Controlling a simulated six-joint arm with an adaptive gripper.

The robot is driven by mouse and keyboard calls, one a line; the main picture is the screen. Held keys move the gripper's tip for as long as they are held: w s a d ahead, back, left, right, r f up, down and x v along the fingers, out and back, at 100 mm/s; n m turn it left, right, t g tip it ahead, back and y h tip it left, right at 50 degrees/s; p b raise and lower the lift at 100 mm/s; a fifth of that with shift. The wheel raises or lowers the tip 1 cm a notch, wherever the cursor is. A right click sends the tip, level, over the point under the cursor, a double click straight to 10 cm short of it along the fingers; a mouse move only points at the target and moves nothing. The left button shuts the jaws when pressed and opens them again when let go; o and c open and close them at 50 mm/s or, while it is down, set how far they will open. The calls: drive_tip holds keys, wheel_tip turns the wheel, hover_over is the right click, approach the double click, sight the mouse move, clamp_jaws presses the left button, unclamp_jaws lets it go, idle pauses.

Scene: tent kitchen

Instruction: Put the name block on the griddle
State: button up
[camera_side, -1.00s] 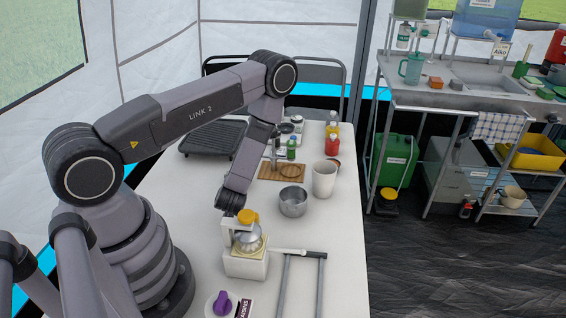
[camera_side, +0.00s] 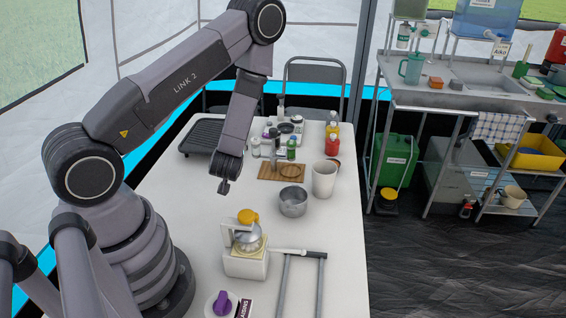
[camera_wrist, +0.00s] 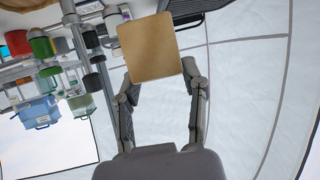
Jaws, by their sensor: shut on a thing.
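The griddle (camera_side: 201,137), a dark ridged plate, lies at the far left of the table. My gripper (camera_side: 224,186) is in the air in front of it and to its right, above the table. In the wrist view, my gripper (camera_wrist: 160,84) is shut on a flat-faced tan block (camera_wrist: 149,48), with a finger at each side of its near end. No lettering shows on the face turned to the wrist camera, so I cannot tell if it is the name block. In the side view the held block cannot be made out clearly.
A steel bowl (camera_side: 293,202), a white cup (camera_side: 324,180) and a wooden board (camera_side: 282,171) are to the right. Several bottles stand behind. The table's left middle is clear.

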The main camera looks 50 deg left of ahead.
drive_tip(key=w+a, duration=0.5)
drive_tip(key=a, duration=0.6)
drive_tip(key=m+t+h, duration=0.1)
drive_tip(key=m+t, duration=0.1)
hover_over(213, 137)
drive_tip(key=shift+f, duration=2.25)
drive_tip(key=shift+f, duration=0.1)
drive_tip(key=o, duration=1.1)
drive_tip(key=shift+o, duration=0.2)
